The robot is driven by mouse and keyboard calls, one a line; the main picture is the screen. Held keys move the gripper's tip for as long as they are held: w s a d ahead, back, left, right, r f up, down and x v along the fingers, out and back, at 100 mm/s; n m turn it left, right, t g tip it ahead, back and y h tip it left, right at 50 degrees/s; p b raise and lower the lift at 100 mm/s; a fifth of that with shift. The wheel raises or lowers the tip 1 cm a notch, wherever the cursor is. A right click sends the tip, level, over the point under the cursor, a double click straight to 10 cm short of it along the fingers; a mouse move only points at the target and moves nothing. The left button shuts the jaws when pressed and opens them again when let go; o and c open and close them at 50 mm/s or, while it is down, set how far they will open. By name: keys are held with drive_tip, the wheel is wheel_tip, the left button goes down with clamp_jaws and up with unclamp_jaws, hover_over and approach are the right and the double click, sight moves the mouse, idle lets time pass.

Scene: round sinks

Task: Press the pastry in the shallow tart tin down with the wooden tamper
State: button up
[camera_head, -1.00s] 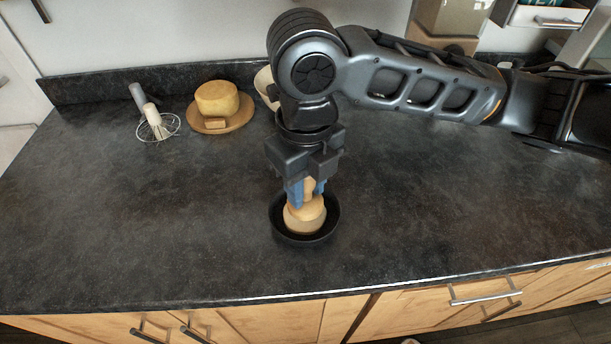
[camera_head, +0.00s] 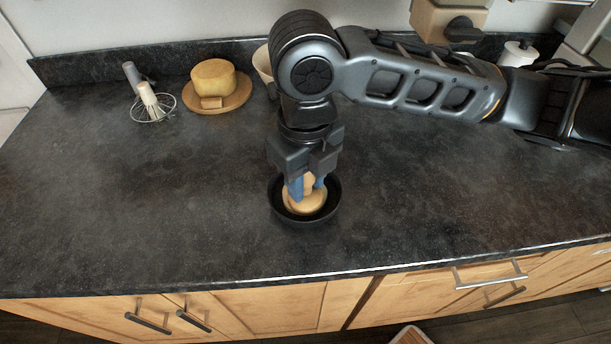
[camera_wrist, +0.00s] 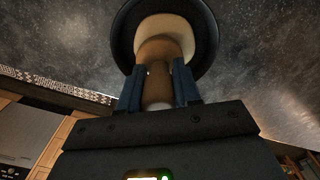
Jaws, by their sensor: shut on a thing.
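My gripper (camera_head: 307,187) points down and is shut on the wooden tamper (camera_head: 303,205), with a blue finger on each side of its handle. The tin stands on the dark counter. In the wrist view, the tamper handle (camera_wrist: 157,80) lies between the fingers, and the tin (camera_wrist: 207,52) surrounds a pale disc.
A whisk (camera_head: 152,104) lies at the back left, beside a yellow cheese-like round (camera_head: 213,78) on a wooden board (camera_head: 240,97). A pale bowl (camera_head: 262,64) is partly behind my arm. The counter around the tin is clear; its front edge runs below.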

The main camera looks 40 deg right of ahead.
drive_tip(key=shift+f+b, duration=0.6)
drive_tip(key=shift+b, duration=0.1)
idle(2.0)
drive_tip(key=shift+r+p, duration=2.45)
drive_tip(key=shift+r, duration=1.15)
drive_tip(key=shift+d, duration=0.15)
